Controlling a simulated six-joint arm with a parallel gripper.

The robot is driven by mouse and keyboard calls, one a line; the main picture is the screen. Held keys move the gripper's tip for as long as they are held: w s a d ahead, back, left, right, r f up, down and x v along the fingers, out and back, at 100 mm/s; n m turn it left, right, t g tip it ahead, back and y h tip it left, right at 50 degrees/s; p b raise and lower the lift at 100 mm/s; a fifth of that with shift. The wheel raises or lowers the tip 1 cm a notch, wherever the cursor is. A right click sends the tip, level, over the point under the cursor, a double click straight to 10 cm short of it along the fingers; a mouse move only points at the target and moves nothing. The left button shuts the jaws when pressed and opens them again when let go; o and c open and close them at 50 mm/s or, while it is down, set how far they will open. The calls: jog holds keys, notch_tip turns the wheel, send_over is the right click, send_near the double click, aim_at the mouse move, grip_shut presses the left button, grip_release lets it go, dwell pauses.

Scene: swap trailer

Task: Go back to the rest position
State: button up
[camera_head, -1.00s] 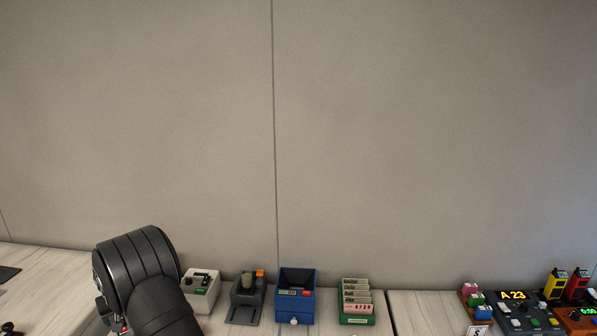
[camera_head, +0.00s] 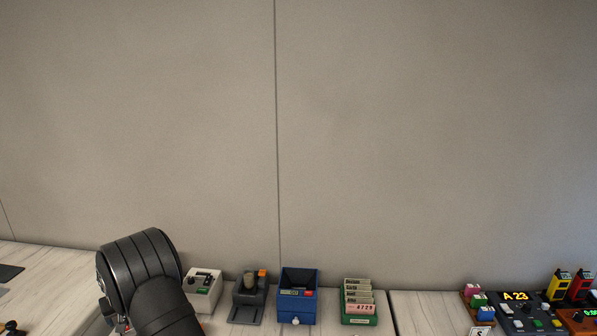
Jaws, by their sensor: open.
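My arm shows at the lower left of the head view as a dark, ribbed, rounded link above the light wooden counter (camera_head: 45,262). My gripper is not clearly in view; only small parts show at the left of the link and at the bottom edge. Whether anything lies under or behind the arm is hidden.
Along the wall stand a white box (camera_head: 203,289), a dark grey device (camera_head: 248,298), a blue open box (camera_head: 297,306) and a green card holder (camera_head: 360,319).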

jog(key=x, duration=0.3)
jog(key=shift+f, duration=0.15)
notch_tip(320, 180, up, 5)
jog(key=shift+f, duration=0.2)
jog(key=w+d+r+m+h, duration=0.15)
jog(key=w+d+r, duration=0.4)
jog(key=d, duration=0.55)
jog(key=w+d+r+m+t, duration=0.1)
jog(key=w+d+r+m, duration=0.2)
jog(key=w+d+r, duration=0.5)
jog(key=w+d+r+m+h, duration=0.15)
jog(key=d+r, duration=0.25)
jog(key=d, duration=0.9)
jog(key=w+d+r+m, duration=0.2)
jog(key=d, duration=0.9)
jog(key=w+d+r+m+h, duration=0.1)
jog(key=w+d+r+m, duration=0.1)
jog(key=d, duration=1)
jog(key=w+d+r+m+h, duration=0.1)
jog(key=w+d+r+m, duration=0.1)
jog(key=d, duration=0.9)
jog(key=shift+d+m, duration=0.3)
jog(key=shift+m, duration=0.6)
jog(key=shift+w, duration=0.15)
